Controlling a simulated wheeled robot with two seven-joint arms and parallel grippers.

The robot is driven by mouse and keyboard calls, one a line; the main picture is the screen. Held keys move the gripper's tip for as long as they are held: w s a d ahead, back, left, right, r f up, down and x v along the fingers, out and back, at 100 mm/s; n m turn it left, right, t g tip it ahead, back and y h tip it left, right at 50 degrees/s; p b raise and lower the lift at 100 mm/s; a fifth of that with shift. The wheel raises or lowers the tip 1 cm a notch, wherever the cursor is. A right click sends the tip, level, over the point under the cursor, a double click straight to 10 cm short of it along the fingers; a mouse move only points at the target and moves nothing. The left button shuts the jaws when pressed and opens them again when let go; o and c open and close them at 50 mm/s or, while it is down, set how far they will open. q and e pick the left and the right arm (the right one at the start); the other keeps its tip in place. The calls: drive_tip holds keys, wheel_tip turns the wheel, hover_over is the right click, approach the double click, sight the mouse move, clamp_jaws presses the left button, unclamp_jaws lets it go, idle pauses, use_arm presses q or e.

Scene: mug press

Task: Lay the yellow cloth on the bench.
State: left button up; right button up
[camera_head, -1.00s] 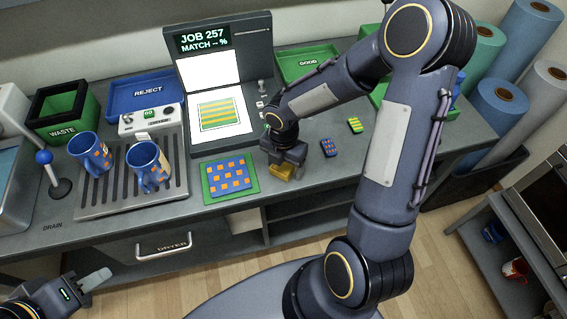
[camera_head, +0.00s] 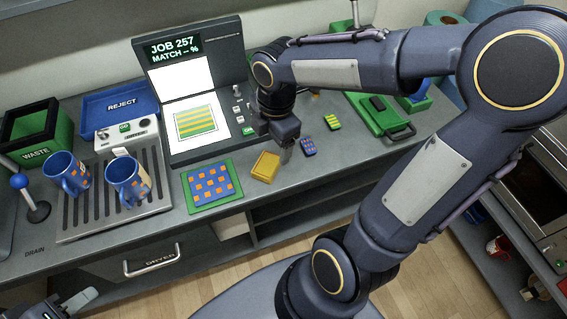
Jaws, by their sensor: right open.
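The yellow cloth (camera_head: 265,167) lies as a small folded pad on the bench (camera_head: 330,172), close to the front edge and right of the green mat with the blue and orange pattern (camera_head: 212,186). My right gripper (camera_head: 284,157) is open just right of and behind the cloth. It looks apart from the cloth, though the fingers are partly hidden by the gripper's own body. My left gripper (camera_head: 77,303) shows only in part at the bottom left corner, away from the bench top, and its opening cannot be made out.
Two blue mugs (camera_head: 66,174) (camera_head: 128,181) stand on the drain rack (camera_head: 160,196) at left. Two small patterned pads (camera_head: 309,147) (camera_head: 332,122) lie right of my gripper.

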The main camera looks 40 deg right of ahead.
drive_tip(key=s+a+r+m+t+y, duration=0.1)
drive_tip(key=s+m+t, duration=0.1)
drive_tip(key=s+m, duration=0.4)
drive_tip(key=s+a+r+m+t+y, duration=0.2)
drive_tip(key=s+m, duration=0.4)
drive_tip(key=m, duration=0.8)
drive_tip(key=shift+r+t, duration=0.3)
drive_tip(key=shift+t, duration=0.1)
